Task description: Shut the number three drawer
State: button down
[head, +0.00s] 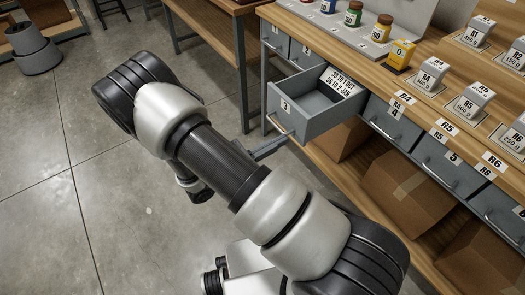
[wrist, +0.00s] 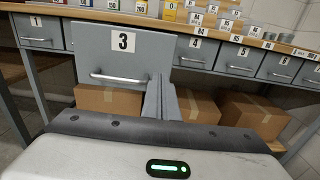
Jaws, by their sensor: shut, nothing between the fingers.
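The number three drawer (head: 283,106) is a grey drawer pulled well out of the bench in the head view. Its inside shows, with a printed white card (head: 343,82) toward the back. In the wrist view its front (wrist: 145,55) carries a "3" label and a bar handle (wrist: 117,79). My gripper (head: 282,142) is shut and empty, its fingers pointing at the drawer front. In the wrist view my gripper (wrist: 161,85) is at the lower right of the front, right of the handle. I cannot tell whether it touches the front.
Drawers four (wrist: 195,52), five (wrist: 240,60) and six run along the bench to the right, flush with it. Cardboard boxes (head: 405,190) stand on the shelf below. Jars and labelled weights stand on the bench top (head: 440,105).

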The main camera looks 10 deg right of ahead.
send_near(322, 119)
jog(key=shift+w+a+f+b, duration=0.15)
jog(key=shift+w+a+f, duration=0.1)
jog(key=shift+w+f, duration=0.3)
jog(key=shift+w+a+f+b, duration=0.2)
jog(key=shift+w+f, duration=0.1)
jog(key=shift+f, duration=0.45)
jog(key=shift+d, duration=0.1)
jog(key=x, duration=2.6)
jog(key=shift+d+f, duration=0.15)
jog(key=shift+d, duration=0.1)
jog(key=shift+w+d, duration=0.15)
jog(key=shift+d, duration=0.1)
jog(key=shift+r, duration=0.25)
jog(key=shift+a+f, duration=0.1)
jog(key=shift+a, duration=0.3)
jog(key=p+v, duration=0.2)
jog(key=v, duration=1.1)
jog(key=shift+s+a, duration=0.25)
jog(key=shift+a, duration=0.05)
